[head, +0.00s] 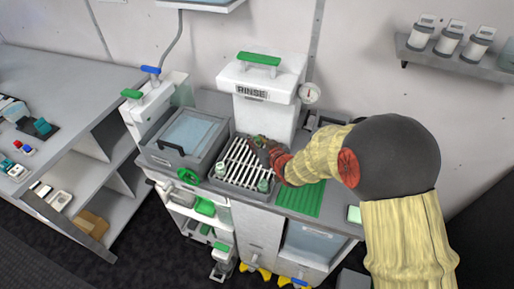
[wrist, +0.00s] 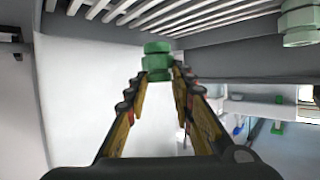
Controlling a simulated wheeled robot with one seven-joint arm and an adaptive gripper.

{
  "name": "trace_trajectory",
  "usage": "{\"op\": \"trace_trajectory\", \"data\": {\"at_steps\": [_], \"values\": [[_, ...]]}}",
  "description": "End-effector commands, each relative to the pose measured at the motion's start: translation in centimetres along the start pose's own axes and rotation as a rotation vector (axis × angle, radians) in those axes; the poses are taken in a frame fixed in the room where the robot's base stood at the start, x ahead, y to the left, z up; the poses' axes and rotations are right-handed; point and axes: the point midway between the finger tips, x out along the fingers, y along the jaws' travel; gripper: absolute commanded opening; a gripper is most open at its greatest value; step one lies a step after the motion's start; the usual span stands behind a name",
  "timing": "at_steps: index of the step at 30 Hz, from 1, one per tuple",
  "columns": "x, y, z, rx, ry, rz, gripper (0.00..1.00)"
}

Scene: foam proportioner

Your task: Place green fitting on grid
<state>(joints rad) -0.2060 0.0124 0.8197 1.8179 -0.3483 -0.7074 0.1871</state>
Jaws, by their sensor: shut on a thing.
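My gripper (head: 261,144) is shut on a green fitting (wrist: 156,62), which sits between the fingertips in the wrist view. In the head view it is over the back part of the slatted grid (head: 240,173), in front of the white RINSE unit (head: 262,84). The held fitting is mostly hidden there by the fingers. The grid's pale bars (wrist: 150,11) cross the top of the wrist view. I cannot tell whether the fitting touches them. Two pale green fittings stand at the grid's front left (head: 221,168) and front right (head: 263,185); one green fitting (wrist: 301,24) shows at the wrist view's upper right.
A lidded basin (head: 187,133) lies left of the grid, and a green ribbed mat (head: 300,198) lies right of it. The RINSE unit stands close behind, with a gauge (head: 309,93) on its right. The middle and front bars are mostly bare.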

Motion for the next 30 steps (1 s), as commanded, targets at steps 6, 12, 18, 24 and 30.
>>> {"op": "trace_trajectory", "data": {"at_steps": [6,12,18,24,30], "values": [[1.4,0.1,2.9,0.001,-0.002,0.0,0.05],[1.5,0.1,3.0,0.001,0.0,0.001,0.05],[1.6,0.1,3.3,0.001,-0.001,0.0,0.05],[1.6,0.1,3.3,0.001,-0.001,0.0,0.33],[1.6,0.1,3.3,0.001,-0.001,0.0,0.42]]}}
